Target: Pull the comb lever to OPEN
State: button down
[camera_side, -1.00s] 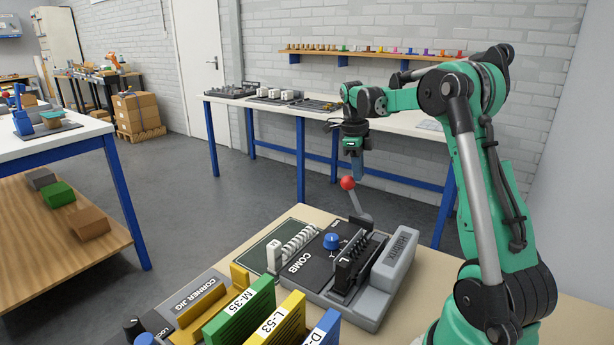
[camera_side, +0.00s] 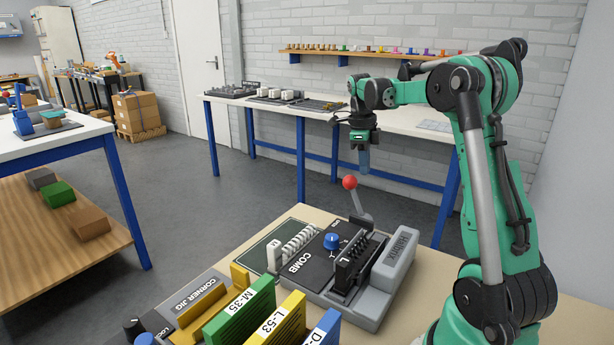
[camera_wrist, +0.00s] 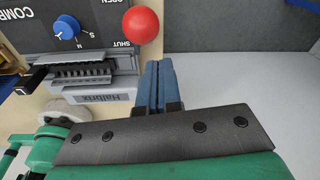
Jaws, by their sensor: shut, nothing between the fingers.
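The comb lever has a red ball knob (camera_side: 350,182) on a grey stem (camera_side: 358,203) at the back of the comb machine (camera_side: 320,262). The stem leans up and to the left in the side view. My gripper (camera_side: 364,170) is shut and empty, pointing down just above and right of the knob there. In the wrist view the blue fingers (camera_wrist: 157,85) are together, with a gap to the red knob, which is at the top. OPEN and SHUT labels show on the dark panel (camera_wrist: 95,22) left of the knob; the lever's stem is hidden there.
A blue dial (camera_side: 331,241), a black comb block (camera_side: 352,264) and a grey Halbrix housing (camera_side: 396,260) crowd the machine. A corner jig (camera_side: 200,290) and green, yellow and blue labelled blocks stand in front. The air around the knob is free.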

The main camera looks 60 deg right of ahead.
jog(key=w+r, duration=0.6)
jog(key=w, duration=0.1)
jog(key=shift+a, duration=0.1)
dwell(0.5)
jog(key=w+a+r+n+t, duration=0.1)
jog(key=a+r+n+t, duration=0.25)
jog(key=a+n, duration=1.35)
jog(key=s+a+f+n+t, duration=0.4)
jog(key=s+a+f+n, duration=0.5)
jog(key=n, duration=0.8)
jog(key=shift+s+a+f+t+y, duration=0.25)
jog(key=shift+a+f+t+y, duration=0.2)
jog(key=shift+a, duration=0.55)
